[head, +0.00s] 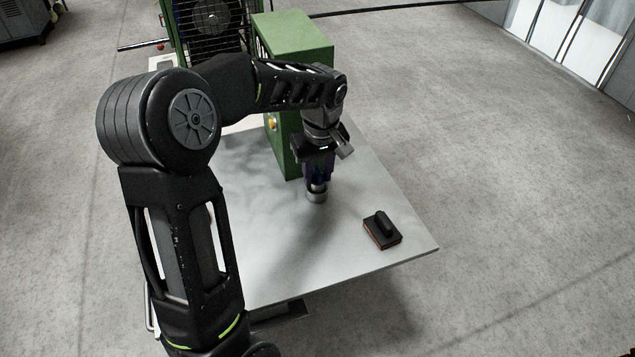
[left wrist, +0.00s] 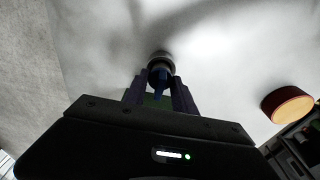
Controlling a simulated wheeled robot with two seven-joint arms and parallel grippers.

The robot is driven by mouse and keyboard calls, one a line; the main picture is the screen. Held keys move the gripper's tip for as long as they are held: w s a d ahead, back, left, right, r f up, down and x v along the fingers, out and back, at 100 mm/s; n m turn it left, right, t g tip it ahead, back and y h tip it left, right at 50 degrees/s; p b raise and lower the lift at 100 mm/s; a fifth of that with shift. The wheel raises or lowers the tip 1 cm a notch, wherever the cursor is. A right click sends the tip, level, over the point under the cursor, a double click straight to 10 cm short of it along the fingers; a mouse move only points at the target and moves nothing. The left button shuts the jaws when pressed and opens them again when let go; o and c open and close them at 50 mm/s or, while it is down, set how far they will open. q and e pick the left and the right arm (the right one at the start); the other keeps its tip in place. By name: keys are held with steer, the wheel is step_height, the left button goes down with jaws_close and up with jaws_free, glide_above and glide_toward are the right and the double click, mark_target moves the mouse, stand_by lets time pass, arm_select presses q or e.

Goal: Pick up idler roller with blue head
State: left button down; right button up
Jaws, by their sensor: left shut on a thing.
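The idler roller (head: 317,196) shows below my left gripper in the head view as a short metal cylinder, upright over the table. In the left wrist view the roller (left wrist: 160,57) shows its round grey end, with its blue head (left wrist: 159,80) between the fingers. My left gripper (head: 318,180) is shut on the roller, pointing down; its fingers also show in the left wrist view (left wrist: 160,92). I cannot tell whether the roller touches the table. My right gripper is not in view.
A grey table (head: 375,280) lies under the gripper. A black block with a handle and brown base (head: 382,231) sits near its right corner. A green machine housing (head: 297,45) stands behind. A round reddish-brown object (left wrist: 289,104) shows at right in the left wrist view.

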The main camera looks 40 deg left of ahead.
arm_select(q)
steer(key=shift+r, duration=0.1)
step_height(320, 180, up, 10)
steer(key=shift+f, duration=0.1)
stand_by(0.4)
stand_by(0.5)
